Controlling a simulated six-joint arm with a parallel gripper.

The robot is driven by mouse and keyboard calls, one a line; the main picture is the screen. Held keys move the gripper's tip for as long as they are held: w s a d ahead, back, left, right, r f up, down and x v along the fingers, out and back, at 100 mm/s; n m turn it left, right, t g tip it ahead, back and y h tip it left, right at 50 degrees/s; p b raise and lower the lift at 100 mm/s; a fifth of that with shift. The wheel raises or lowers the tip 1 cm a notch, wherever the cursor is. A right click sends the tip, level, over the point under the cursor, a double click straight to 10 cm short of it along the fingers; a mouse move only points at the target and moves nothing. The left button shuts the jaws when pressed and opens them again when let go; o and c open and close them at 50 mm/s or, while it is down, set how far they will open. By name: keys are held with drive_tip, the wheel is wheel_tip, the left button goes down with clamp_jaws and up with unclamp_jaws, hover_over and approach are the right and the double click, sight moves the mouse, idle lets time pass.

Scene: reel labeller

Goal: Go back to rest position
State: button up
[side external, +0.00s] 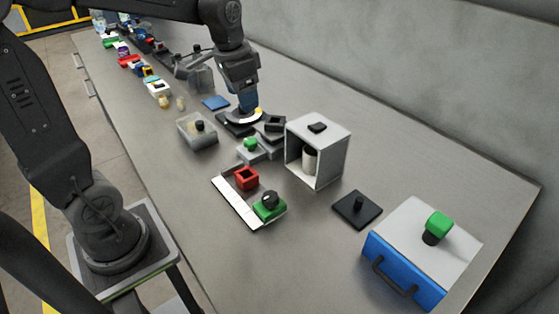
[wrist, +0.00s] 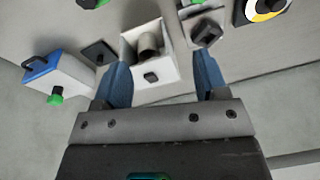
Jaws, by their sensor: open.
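My gripper (side external: 248,107) hangs low over the middle of the bench in the side view. Its blue fingers stand wide apart in the wrist view (wrist: 160,62), with nothing held between them. Right by the fingertips in the side view is a dark base with a yellow and white ring (side external: 257,116); whether the fingers touch it I cannot tell. The ring also shows at the top right of the wrist view (wrist: 264,14). Beyond the fingers in the wrist view is a white open-fronted box (wrist: 165,75) with a grey cylinder inside.
The white box (side external: 334,151) stands right of my gripper. Several small items line the far left. The right rear bench is clear.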

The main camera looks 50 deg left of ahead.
drive_tip(key=s+d+n+t, duration=0.2)
drive_tip(key=s+d, duration=0.6)
drive_tip(key=s, duration=0.5)
drive_tip(key=shift+s+d+r+t+h, duration=0.3)
drive_tip(key=shift+d+t, duration=0.1)
drive_tip(key=shift+t, duration=0.3)
drive_tip(key=shift+w, duration=0.1)
drive_tip(key=shift+c, duration=0.3)
